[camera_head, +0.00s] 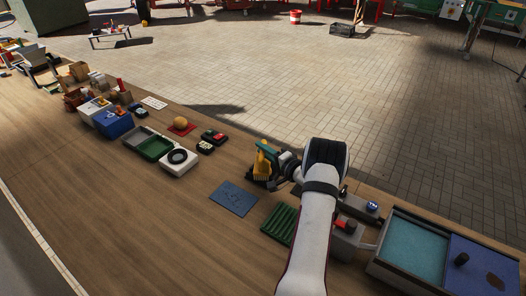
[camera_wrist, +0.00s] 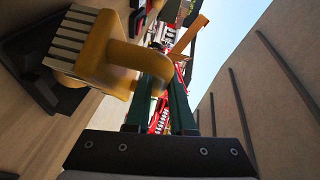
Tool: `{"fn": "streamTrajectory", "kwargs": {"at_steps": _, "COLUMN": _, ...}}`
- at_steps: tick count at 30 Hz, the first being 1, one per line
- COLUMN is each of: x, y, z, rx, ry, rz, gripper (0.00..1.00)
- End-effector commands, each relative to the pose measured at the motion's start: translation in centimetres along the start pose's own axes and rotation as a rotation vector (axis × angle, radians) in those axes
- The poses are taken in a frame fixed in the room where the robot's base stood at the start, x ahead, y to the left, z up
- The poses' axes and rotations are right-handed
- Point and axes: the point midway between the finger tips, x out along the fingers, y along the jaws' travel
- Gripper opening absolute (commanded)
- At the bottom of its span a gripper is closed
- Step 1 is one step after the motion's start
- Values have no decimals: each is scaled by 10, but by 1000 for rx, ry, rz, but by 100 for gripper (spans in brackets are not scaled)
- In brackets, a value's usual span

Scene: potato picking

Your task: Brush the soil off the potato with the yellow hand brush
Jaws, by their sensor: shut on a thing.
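The yellow hand brush (camera_head: 261,168) is at my gripper (camera_head: 268,152), close to the far edge of the wooden bench. In the wrist view the brush (camera_wrist: 95,45) shows large at the upper left, with pale bristles. Its handle loop reaches the tips of my green fingers (camera_wrist: 158,85), which are shut on it. A dark holder or block (camera_wrist: 40,90) sits beside the brush, and I cannot tell whether they touch. A rounded tan thing, possibly the potato (camera_head: 180,123), rests on a red mat (camera_head: 182,131) left of my gripper. Soil on it is too small to make out.
A dark blue mat (camera_head: 234,198) and a green ribbed tray (camera_head: 280,224) lie near my gripper. A white box (camera_head: 178,162) stands left. Bare bench lies in front.

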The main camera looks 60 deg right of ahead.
Motion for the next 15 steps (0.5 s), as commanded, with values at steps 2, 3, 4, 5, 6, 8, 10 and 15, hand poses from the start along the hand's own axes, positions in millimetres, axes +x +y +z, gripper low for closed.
{"fn": "streamTrajectory", "kwargs": {"at_steps": 2, "x": 3, "y": 1, "z": -3, "rx": -1, "ry": 0, "rz": 1, "gripper": 0}}
{"fn": "streamTrajectory", "kwargs": {"at_steps": 3, "x": 4, "y": 1, "z": -4, "rx": 0, "ry": 0, "rz": 2, "gripper": 0}}
{"fn": "streamTrajectory", "kwargs": {"at_steps": 4, "x": 4, "y": 1, "z": -4, "rx": 0, "ry": 0, "rz": 2, "gripper": 0}}
{"fn": "streamTrajectory", "kwargs": {"at_steps": 5, "x": 5, "y": 1, "z": -5, "rx": 0, "ry": 0, "rz": 2, "gripper": 0}}
{"fn": "streamTrajectory", "kwargs": {"at_steps": 6, "x": 7, "y": 1, "z": -6, "rx": 0, "ry": 0, "rz": 2, "gripper": 0}}
{"fn": "streamTrajectory", "kwargs": {"at_steps": 8, "x": 10, "y": 1, "z": -10, "rx": 0, "ry": -1, "rz": 2, "gripper": 0}}
{"fn": "streamTrajectory", "kwargs": {"at_steps": 10, "x": 14, "y": 0, "z": -14, "rx": 1, "ry": 0, "rz": 2, "gripper": 0}}
{"fn": "streamTrajectory", "kwargs": {"at_steps": 15, "x": 18, "y": 0, "z": -17, "rx": 2, "ry": 0, "rz": 4, "gripper": 0}}
